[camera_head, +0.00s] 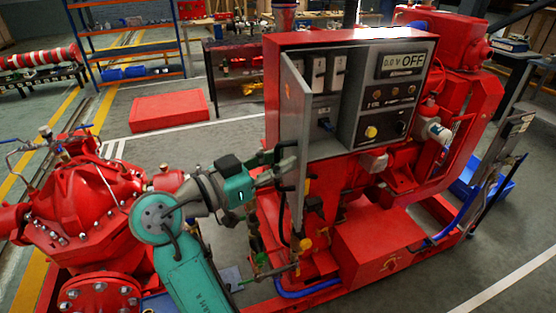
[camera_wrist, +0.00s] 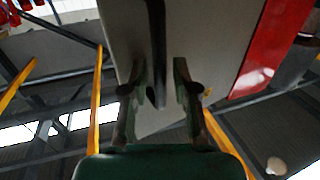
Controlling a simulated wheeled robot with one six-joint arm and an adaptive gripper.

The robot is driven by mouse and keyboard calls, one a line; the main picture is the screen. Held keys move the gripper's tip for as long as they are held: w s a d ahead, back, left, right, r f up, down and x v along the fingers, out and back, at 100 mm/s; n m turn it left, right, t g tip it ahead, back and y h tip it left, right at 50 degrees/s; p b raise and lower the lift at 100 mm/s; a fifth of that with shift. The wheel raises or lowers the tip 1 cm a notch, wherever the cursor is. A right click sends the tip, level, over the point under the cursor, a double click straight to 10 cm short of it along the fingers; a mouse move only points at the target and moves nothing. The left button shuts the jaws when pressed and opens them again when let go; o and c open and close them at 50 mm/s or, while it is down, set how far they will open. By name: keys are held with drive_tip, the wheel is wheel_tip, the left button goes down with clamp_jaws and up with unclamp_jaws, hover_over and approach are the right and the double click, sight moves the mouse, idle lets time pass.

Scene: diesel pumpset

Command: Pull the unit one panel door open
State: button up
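The unit one panel door (camera_head: 294,118) is a grey door on the left side of the red control cabinet (camera_head: 330,39). It stands swung out from the cabinet front, with switches visible behind it. My gripper (camera_head: 285,165) is at the door's lower outer side. In the wrist view, the grey door face (camera_wrist: 200,40) fills the upper middle, and a dark upright handle bar (camera_wrist: 157,45) runs down between the fingers. My gripper (camera_wrist: 159,80) has its fingers apart, one on each side of the bar, with gaps visible. Contact with the door cannot be told.
A red pump (camera_head: 95,215) stands at the left. The red engine base (camera_head: 385,245) with pipes and valves lies below the cabinet. A red block (camera_head: 169,110) lies on the floor behind.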

idle(0.3)
drive_tip(key=v, duration=1.2)
drive_tip(key=shift+a+r, duration=0.1)
